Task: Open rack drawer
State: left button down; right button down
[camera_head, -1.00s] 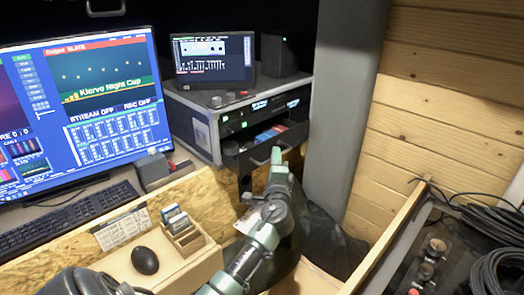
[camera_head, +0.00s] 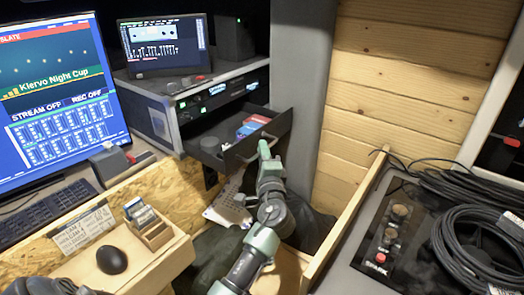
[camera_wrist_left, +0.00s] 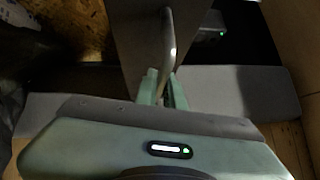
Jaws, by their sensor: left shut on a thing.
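The rack drawer (camera_head: 262,141) is a dark, shallow drawer in the equipment rack (camera_head: 181,100). It stands pulled out towards me, with its inside exposed. A dark round item (camera_head: 210,145) and several red and blue items (camera_head: 252,126) lie in it. My left gripper (camera_head: 264,150) is at the drawer's front. In the left wrist view its two fingers are shut on the drawer's metal handle (camera_wrist_left: 168,42), which stands out from the dark drawer front. The grip is mostly hidden in the head view. My right gripper is not in view.
A monitor (camera_head: 165,45) stands on the rack. A desk at the left holds a large screen (camera_head: 60,90), a mouse (camera_head: 112,260) and a card holder (camera_head: 149,229). A grey pillar (camera_head: 300,95) rises just right of the drawer. Coiled cables (camera_head: 470,235) lie at the right.

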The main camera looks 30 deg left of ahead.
pick_arm(q)
jog(key=c, duration=1.5)
grip_release()
jog(key=b+v, duration=0.1)
jog(key=v, duration=0.6)
jog(key=shift+s+d+f, duration=0.1)
jog(key=shift+s+d, duration=0.1)
jog(key=shift+s, duration=0.15)
